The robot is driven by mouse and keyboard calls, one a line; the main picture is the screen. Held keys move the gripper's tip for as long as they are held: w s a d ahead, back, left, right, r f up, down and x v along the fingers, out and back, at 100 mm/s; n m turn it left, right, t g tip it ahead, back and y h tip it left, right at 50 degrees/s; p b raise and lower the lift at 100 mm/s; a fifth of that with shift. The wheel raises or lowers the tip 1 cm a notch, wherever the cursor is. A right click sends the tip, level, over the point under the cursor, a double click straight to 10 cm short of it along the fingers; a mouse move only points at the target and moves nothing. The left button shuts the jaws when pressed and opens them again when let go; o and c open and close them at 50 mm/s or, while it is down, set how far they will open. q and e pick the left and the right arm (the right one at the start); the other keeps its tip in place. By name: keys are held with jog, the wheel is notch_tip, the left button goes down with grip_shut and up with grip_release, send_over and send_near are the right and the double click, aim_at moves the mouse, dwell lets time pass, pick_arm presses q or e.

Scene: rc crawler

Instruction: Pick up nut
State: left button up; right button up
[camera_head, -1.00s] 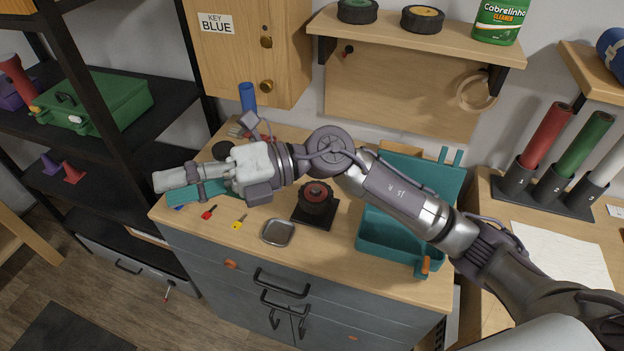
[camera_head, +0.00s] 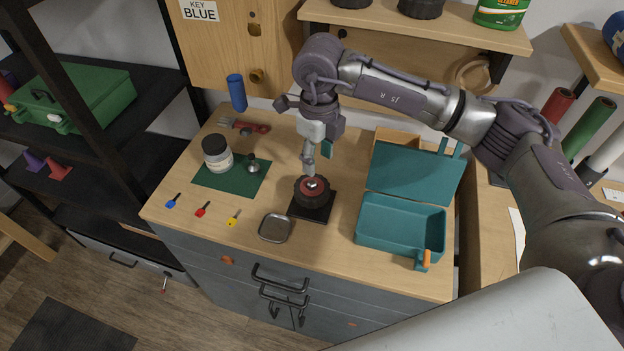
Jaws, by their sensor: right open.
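A small silver piece that looks like the nut (camera_head: 312,184) sits at the centre of a wheel (camera_head: 311,193) with a black tyre and red hub. The wheel lies flat on a black square stand (camera_head: 318,210) on the wooden workbench top. My right gripper (camera_head: 310,170) points down just above the wheel's centre. It is open, with its fingertips close over the silver piece. The fingers partly cover it, so I cannot tell whether they touch it. My left gripper is not in view.
A metal dish (camera_head: 275,228) lies in front of the wheel. A teal open toolbox (camera_head: 400,228) stands to the right. A jar (camera_head: 217,153) and a small metal can (camera_head: 253,164) stand on a green mat (camera_head: 212,184). Blue, red and yellow keys lie in front.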

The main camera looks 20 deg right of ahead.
aim_at(314, 183)
jog(key=shift+f, duration=0.85)
jog(key=f+p, duration=0.1)
jog(key=f, duration=0.2)
jog(key=a+f+p, duration=0.1)
jog(key=shift+s+f+p, duration=0.1)
jog(key=shift+f+p, duration=0.2)
jog(key=shift+f, duration=0.1)
jog(key=shift+d+f, duration=0.1)
jog(key=shift+f, duration=0.15)
jog(key=c, duration=0.9)
